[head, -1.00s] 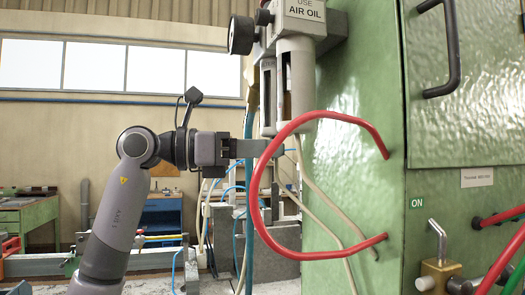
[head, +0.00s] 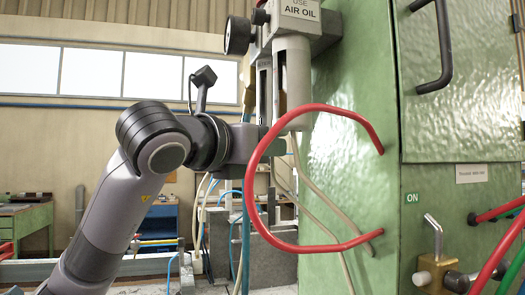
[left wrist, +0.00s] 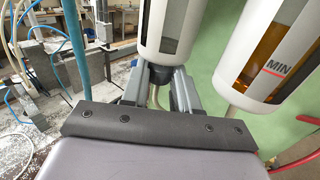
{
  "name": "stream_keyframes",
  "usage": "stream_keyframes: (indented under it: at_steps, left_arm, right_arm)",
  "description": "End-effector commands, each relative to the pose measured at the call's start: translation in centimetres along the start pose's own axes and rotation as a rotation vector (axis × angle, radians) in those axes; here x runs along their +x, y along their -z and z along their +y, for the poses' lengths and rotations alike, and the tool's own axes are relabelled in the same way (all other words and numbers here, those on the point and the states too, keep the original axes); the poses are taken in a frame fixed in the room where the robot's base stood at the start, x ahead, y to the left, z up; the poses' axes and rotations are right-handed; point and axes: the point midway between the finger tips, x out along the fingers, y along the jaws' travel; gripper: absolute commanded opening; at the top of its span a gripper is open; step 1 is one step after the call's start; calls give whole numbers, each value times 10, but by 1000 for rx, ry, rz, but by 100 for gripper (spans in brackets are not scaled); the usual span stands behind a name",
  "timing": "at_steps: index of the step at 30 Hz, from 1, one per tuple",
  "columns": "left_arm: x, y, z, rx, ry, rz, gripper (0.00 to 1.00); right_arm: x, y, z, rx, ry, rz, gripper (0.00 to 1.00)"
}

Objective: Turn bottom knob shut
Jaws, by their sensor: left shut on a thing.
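The air unit with two bowls hangs on the green machine, its "AIR OIL" label (head: 300,12) at the top. In the left wrist view the left bowl (left wrist: 172,25) has a dark bottom knob (left wrist: 160,76) under it. My left gripper (left wrist: 160,88) is shut on this knob, one grey finger on each side. In the head view my left gripper (head: 268,143) is below the bowls, partly behind the red hose, and the knob is hidden there. My right gripper is in neither view.
A stiff red hose (head: 255,165) loops from the green machine (head: 355,185) in front of my gripper. Thin cream and blue hoses hang below. The amber "MIN" bowl (left wrist: 265,55) stands close on the right. A brass valve (head: 436,272) is at lower right.

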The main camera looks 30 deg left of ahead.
Motion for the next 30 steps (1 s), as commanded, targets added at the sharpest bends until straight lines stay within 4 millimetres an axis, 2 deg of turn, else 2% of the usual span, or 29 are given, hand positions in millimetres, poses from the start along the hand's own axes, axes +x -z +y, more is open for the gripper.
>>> stream_keyframes:
  at_steps: [20,21,22,23,30]
  left_arm:
    - [0,0,-1,1,-60,5,0]
    - [0,0,-1,1,-60,5,42]
    - [0,0,-1,1,-60,5,52]
    - [0,0,-1,1,-59,5,55]
    - [0,0,-1,1,-59,4,55]
  right_arm:
    - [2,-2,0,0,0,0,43]
    - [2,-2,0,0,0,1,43]
    - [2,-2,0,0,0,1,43]
    - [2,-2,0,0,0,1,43]
    - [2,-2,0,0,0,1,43]
